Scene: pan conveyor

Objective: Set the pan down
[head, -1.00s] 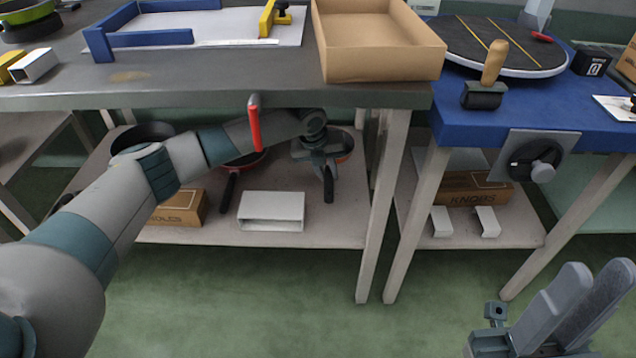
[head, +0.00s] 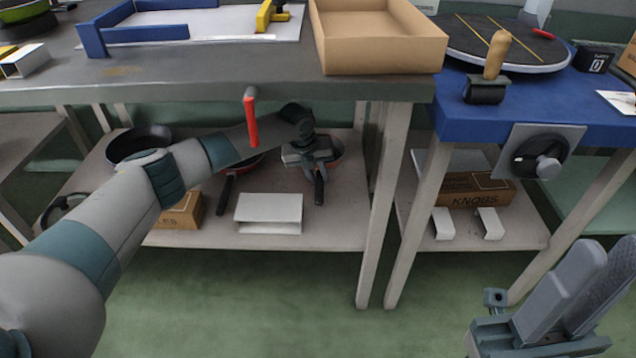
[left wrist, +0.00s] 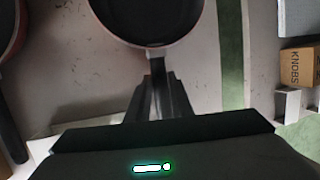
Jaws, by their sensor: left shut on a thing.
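A dark pan with a reddish outside (head: 338,150) is at the lower shelf (head: 335,222) under the grey bench, largely hidden behind my left gripper in the head view. My left gripper (head: 318,170) is shut on the pan's dark handle. In the left wrist view the pan (left wrist: 150,22) shows level at the top, its handle running between the fingers (left wrist: 155,92). I cannot tell whether its base touches the shelf. My right gripper (head: 575,300) is at the lower right, away from the pan and empty; its finger gap is unclear.
Another red pan (head: 228,176) and a dark pan (head: 138,140) are left on the shelf. A white block (head: 268,213) and a cardboard box (head: 180,211) lie in front. A bench leg (head: 384,200) stands right of the pan. A red handle (head: 251,117) hangs before the bench edge.

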